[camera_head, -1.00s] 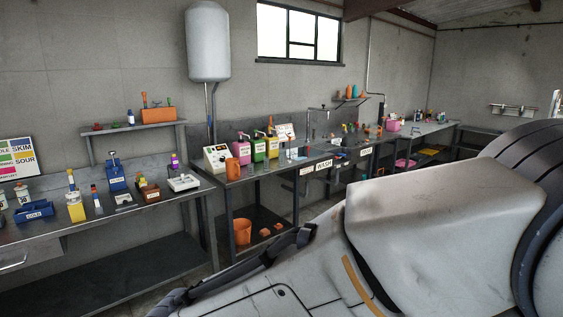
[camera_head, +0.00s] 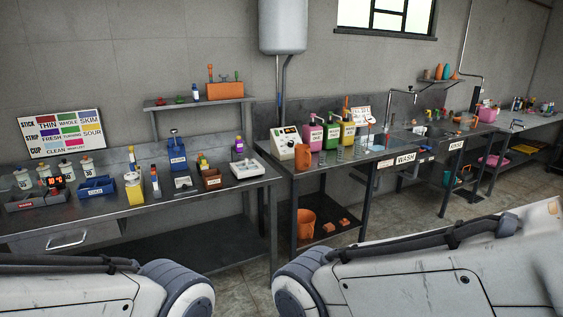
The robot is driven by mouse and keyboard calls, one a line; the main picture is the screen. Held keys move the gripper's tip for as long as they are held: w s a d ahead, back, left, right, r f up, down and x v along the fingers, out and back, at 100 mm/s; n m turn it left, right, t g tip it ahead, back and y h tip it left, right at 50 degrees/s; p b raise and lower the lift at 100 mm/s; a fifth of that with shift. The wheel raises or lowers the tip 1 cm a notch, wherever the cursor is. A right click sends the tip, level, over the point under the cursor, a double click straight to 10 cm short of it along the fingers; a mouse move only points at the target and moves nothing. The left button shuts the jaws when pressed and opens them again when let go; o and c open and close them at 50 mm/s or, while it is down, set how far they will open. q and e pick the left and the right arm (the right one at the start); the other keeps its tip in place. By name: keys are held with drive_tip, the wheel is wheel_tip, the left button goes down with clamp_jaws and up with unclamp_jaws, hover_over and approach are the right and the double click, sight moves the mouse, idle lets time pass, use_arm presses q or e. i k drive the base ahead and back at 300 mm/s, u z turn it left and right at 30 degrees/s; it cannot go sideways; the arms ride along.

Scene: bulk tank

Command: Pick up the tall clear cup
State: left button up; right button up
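Several small clear cups (camera_head: 338,154) appear to stand in a row on the wash bench (camera_head: 375,160), in front of the pink, green and yellow pump bottles. They are too small and faint from here to tell which is the tall clear cup. Neither of my grippers is in view. Only pale links of my arms show along the bottom edge, well apart from the benches.
The left bench (camera_head: 150,215) holds a blue bin (camera_head: 96,188), bottles and a white tray (camera_head: 248,169). A wall shelf (camera_head: 200,102) is above. Floor is open at right.

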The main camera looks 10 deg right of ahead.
sight(358, 145)
drive_tip(key=z, duration=0.4)
drive_tip(key=i, duration=3.45)
drive_tip(key=u, duration=0.25)
